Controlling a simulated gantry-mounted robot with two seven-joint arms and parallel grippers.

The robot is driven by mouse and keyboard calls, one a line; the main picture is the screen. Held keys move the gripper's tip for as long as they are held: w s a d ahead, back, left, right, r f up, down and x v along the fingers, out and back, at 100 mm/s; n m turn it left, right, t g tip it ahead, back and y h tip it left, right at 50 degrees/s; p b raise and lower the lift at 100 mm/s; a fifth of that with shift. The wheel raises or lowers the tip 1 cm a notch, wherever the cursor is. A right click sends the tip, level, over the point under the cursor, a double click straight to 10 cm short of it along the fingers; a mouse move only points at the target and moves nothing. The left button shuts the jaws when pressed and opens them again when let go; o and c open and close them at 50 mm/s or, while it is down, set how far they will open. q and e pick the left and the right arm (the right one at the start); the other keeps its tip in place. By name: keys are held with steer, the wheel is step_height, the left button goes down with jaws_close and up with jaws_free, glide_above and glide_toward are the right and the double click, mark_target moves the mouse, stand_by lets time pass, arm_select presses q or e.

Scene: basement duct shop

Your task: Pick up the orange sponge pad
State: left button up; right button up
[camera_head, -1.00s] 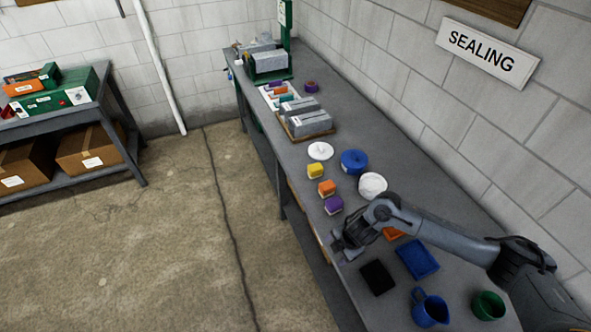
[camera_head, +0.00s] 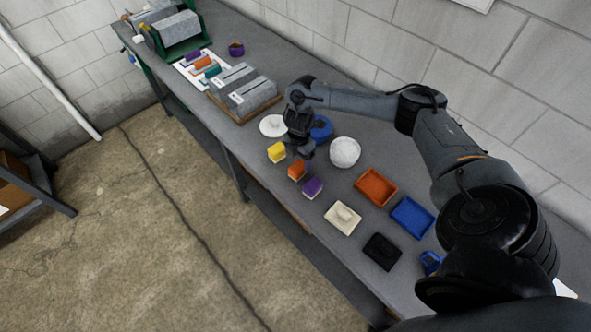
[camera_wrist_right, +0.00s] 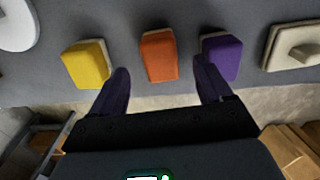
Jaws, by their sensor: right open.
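The orange sponge pad (camera_head: 297,170) stands on the grey bench in a row between the yellow pad (camera_head: 277,151) and the purple pad (camera_head: 312,187). In the right wrist view the orange pad (camera_wrist_right: 158,56) lies ahead of the fingers, near the middle of the gap between them. My right gripper (camera_head: 304,154) is above the bench, close to the orange pad. It is open and empty; its two fingers (camera_wrist_right: 160,86) are spread, with the yellow pad (camera_wrist_right: 86,64) beyond the left finger and the purple pad (camera_wrist_right: 222,56) beyond the right one. My left gripper is not in view.
Nearby are a white bowl (camera_head: 345,152), a blue roll (camera_head: 321,128) partly behind my gripper, and a white disc (camera_head: 273,126). An orange tray (camera_head: 376,187), a blue tray (camera_head: 411,217), a cream block (camera_head: 342,218) and a black block (camera_head: 382,251) lie nearer. The bench's front edge is close to the pads.

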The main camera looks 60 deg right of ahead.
mark_target(298, 167)
steer(key=shift+f, duration=0.85)
steer(key=f, duration=0.3)
steer(key=shift+a+f, duration=0.25)
steer(key=shift+f, duration=0.8)
steer(key=c, duration=1.1)
steer(key=shift+o, duration=0.2)
steer(key=shift+r, duration=0.1)
